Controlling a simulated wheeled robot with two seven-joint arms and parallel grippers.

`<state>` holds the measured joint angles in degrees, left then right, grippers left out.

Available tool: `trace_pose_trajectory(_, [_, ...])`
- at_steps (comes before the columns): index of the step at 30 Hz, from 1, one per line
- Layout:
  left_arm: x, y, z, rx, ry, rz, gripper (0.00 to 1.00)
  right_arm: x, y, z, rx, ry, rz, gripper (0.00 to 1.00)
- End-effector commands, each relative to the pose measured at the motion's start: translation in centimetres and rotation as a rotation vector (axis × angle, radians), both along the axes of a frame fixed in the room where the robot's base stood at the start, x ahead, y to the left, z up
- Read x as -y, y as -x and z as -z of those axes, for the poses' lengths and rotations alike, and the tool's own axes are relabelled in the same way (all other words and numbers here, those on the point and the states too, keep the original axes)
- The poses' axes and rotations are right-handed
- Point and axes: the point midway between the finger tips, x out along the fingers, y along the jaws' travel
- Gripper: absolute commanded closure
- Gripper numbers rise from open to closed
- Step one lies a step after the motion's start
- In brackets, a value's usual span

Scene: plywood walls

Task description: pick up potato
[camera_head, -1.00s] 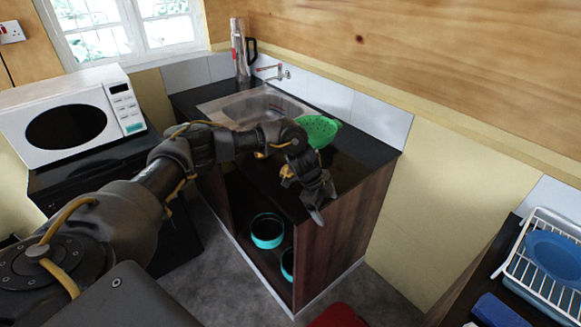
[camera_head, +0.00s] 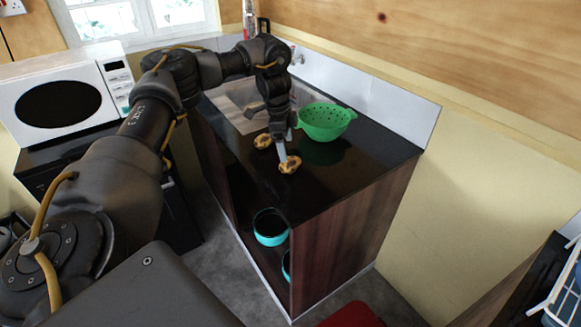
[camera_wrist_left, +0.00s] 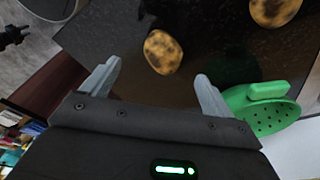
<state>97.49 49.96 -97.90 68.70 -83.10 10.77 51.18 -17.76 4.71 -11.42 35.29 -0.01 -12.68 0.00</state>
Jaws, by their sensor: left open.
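Two brown, mottled potatoes lie on the black counter (camera_head: 340,180), one farther back (camera_head: 263,141) and one nearer its front (camera_head: 290,164). My left gripper (camera_head: 270,134) points down over them, open and empty, with one finger close to the nearer potato in the head view. In the left wrist view, one potato (camera_wrist_left: 162,52) lies just beyond the open fingers of the left gripper (camera_wrist_left: 155,82), roughly between their lines. The other potato (camera_wrist_left: 275,10) is at the top right, cut by the edge. My right gripper is not in view.
A green colander (camera_head: 325,121) stands right of the potatoes, and in the left wrist view its rim (camera_wrist_left: 268,112) is near the right finger. The sink (camera_head: 238,105) is behind my arm. A teal bowl (camera_head: 270,228) sits below the counter. A white microwave (camera_head: 62,98) stands left.

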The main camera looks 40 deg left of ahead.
Motion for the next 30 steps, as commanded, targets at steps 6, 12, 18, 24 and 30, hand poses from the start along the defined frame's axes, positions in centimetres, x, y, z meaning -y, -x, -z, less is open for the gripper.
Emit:
trace_pose_trajectory(6, [0.3,-0.1,2.0,-0.001,0.0,0.001,0.13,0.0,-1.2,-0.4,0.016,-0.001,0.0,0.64])
trace_pose_trajectory(12, [0.3,-0.3,2.5,-0.001,0.0,0.002,0.13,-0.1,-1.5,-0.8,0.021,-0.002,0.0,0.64])
trace_pose_trajectory(18, [0.4,-0.8,5.3,-0.003,-0.002,0.002,0.13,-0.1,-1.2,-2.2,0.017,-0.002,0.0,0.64])
trace_pose_trajectory(24, [0.6,-0.9,7.2,0.0,-0.001,0.001,0.13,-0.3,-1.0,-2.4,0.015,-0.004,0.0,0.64])
trace_pose_trajectory(30, [0.6,-0.9,7.3,0.001,-0.001,0.001,0.13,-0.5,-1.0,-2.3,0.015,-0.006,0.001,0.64])
